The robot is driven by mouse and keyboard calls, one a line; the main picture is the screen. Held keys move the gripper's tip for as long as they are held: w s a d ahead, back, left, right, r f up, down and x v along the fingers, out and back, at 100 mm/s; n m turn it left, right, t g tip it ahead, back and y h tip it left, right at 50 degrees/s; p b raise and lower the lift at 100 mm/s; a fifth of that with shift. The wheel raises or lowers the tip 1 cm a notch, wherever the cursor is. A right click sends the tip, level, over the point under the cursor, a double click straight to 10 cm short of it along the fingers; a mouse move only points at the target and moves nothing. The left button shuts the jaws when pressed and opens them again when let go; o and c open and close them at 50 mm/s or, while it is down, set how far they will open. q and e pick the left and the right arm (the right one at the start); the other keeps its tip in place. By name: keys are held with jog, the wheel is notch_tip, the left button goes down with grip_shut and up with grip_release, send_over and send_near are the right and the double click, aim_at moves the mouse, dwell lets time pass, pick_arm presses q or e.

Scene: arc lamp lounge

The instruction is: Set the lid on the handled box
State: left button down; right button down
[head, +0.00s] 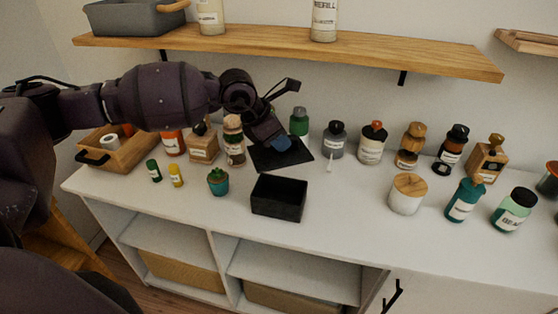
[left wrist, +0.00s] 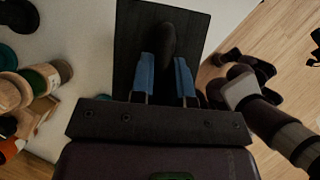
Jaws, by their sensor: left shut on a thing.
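The handled box (head: 278,208) is a black, open-topped box on the white cabinet top, near its front edge. Its inside looks empty. The lid (head: 268,160) is a flat black plate, behind the box and apart from it. My left gripper (head: 281,143) is over the lid with its blue fingers pointing down. In the left wrist view, the blue fingers of my left gripper (left wrist: 167,82) are shut on the dark raised handle of the lid (left wrist: 135,30). I cannot tell how high the lid is above the surface. My right gripper is not seen.
A small teal pot (head: 218,182) stands left of the box. Several bottles and jars line the back and right, with a white wood-topped jar (head: 407,194) nearest on the right. A wooden shelf (head: 300,47) hangs above. The top between box and white jar is clear.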

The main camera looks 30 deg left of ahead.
aim_at(278, 153)
pick_arm(q)
notch_tip(278, 153, up, 8)
jog(key=shift+r, duration=0.1)
jog(key=shift+s+f, duration=0.2)
jog(key=f, duration=0.2)
jog(key=s+f+p, duration=0.1)
jog(key=f, duration=0.2)
jog(key=d+f, duration=0.1)
jog(key=f, duration=0.1)
jog(key=shift+s+f+p, duration=0.35)
jog(key=shift+f+p, duration=0.05)
jog(key=f, duration=0.4)
jog(key=shift+w, duration=0.25)
jog(key=shift+w+a+f, duration=0.2)
jog(key=shift+w+a, duration=0.25)
jog(key=shift+w, duration=0.25)
jog(key=shift+f+m, duration=0.15)
jog(key=shift+m, duration=0.25)
notch_tip(278, 153, down, 6)
jog(key=b, duration=0.2)
jog(key=shift+b, duration=0.4)
